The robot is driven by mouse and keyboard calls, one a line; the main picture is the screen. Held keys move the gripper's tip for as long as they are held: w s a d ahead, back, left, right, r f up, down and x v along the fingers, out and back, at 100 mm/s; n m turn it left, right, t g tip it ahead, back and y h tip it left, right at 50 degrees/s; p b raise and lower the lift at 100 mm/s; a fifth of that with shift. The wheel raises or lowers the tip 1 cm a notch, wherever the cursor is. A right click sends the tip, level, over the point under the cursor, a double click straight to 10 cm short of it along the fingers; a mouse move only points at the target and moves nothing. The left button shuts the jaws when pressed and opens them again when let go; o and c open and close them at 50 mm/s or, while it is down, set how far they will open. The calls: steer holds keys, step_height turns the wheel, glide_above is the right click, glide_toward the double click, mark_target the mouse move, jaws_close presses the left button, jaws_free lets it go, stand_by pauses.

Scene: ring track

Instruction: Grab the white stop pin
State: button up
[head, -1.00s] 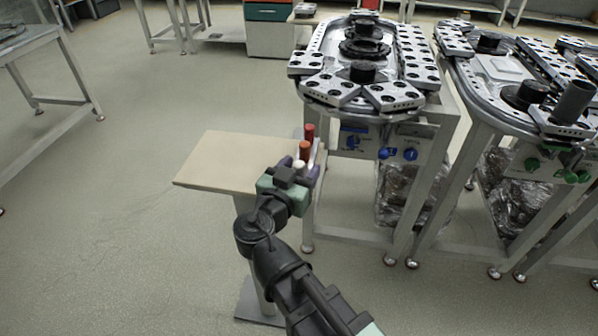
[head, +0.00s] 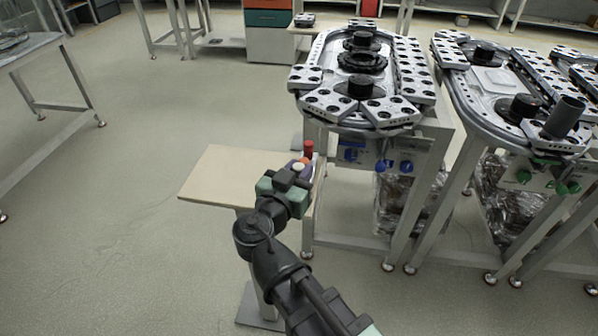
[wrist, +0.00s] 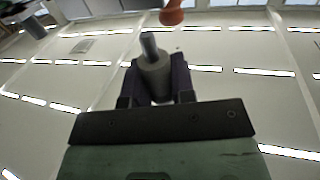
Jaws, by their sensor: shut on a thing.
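The white stop pin (head: 298,167) is between the fingers of my gripper (head: 298,171) in the head view, near the right edge of the small wooden-topped table (head: 222,176). In the wrist view, my gripper (wrist: 155,84) has its dark purple fingers shut around the pin (wrist: 154,72), which looks pale grey with a thinner stem. An orange pin (head: 304,160) is just behind the white one, partly hidden; it also shows at the top of the wrist view (wrist: 172,14). A red pin (head: 308,149) stands behind that. The contact below the white pin is hidden.
A ring track (head: 330,103) on a metal frame stands close behind and right of the small table. A second track (head: 480,92) is farther right. Open floor (head: 110,230) lies to the left, with a metal-legged table (head: 60,98) at the far left.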

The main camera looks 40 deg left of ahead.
mark_target(299, 165)
step_height(299, 165, up, 16)
steer(key=p, duration=1.4)
steer(key=shift+f, duration=0.1)
